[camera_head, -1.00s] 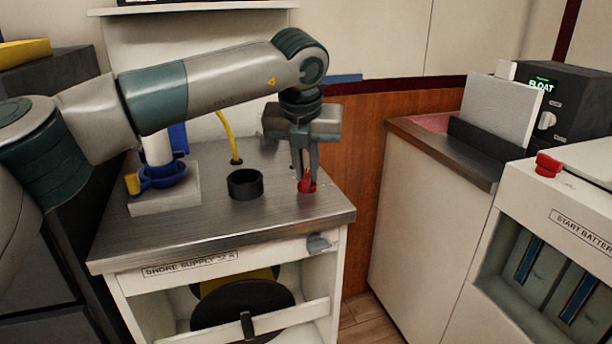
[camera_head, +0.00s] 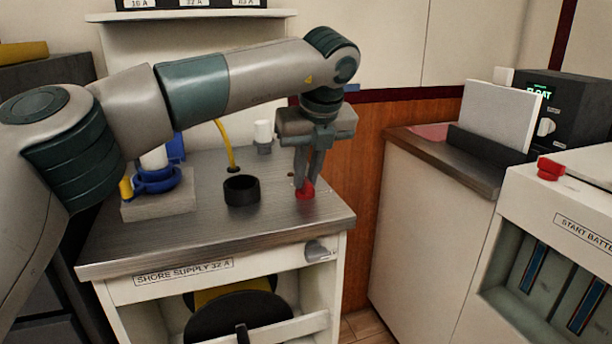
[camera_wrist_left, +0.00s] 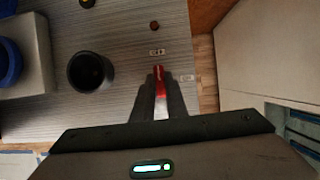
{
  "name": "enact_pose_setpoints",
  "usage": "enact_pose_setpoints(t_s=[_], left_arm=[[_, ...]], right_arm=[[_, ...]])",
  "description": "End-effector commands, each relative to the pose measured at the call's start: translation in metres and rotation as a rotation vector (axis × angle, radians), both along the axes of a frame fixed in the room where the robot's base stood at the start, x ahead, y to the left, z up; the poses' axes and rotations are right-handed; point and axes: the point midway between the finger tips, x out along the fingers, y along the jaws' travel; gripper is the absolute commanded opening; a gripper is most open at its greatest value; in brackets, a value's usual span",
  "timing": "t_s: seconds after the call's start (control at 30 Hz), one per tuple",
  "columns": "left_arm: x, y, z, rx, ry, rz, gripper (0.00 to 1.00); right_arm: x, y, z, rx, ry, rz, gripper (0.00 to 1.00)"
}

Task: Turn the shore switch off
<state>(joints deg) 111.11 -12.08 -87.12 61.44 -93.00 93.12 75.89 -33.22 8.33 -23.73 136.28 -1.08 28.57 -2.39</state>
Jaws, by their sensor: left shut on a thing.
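The red shore switch (camera_head: 306,193) stands on the right part of the metal top of the shore supply cabinet (camera_head: 240,222). My left gripper (camera_head: 304,183) points down over it and is shut on its red handle. In the left wrist view the red handle (camera_wrist_left: 159,74) shows between the fingertips (camera_wrist_left: 160,88), which hide part of it. Two small labels (camera_wrist_left: 157,52) lie by the switch, one beyond the handle's tip and one to its right; I cannot read them. My right gripper is not in view.
A black round cup (camera_head: 241,190) stands left of the switch, with a blue connector (camera_head: 156,180) on a grey block farther left. A yellow cable (camera_head: 228,145) and a white cylinder (camera_head: 263,132) are behind. A battery box (camera_head: 575,205) stands to the right.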

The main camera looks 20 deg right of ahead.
Motion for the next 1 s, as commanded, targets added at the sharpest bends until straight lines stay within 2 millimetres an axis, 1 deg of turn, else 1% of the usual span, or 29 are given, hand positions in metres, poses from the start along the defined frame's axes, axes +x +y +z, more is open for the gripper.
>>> enact_pose_setpoints(t_s=[0.33,0.37,0.4,0.43,0.77,0.87,1.0], left_arm=[[0.000,0.000,0.000,0.000,0.001,0.004,0.00],[0.000,0.000,0.000,0.000,0.001,0.004,0.17],[0.000,0.000,0.000,0.000,0.001,0.004,0.27],[0.000,0.000,0.000,0.000,0.001,0.004,0.31],[0.000,0.000,0.001,0.000,0.000,0.003,0.31],[-0.001,0.000,0.004,-0.001,0.000,0.003,0.31],[-0.006,-0.001,0.015,-0.001,-0.001,0.003,0.31]], right_arm=[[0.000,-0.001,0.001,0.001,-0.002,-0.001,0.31],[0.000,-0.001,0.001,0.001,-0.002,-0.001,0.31],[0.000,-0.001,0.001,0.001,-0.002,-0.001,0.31],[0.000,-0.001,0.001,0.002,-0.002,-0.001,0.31],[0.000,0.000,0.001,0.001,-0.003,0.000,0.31],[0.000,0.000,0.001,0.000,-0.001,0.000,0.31],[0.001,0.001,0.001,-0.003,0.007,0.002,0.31]])
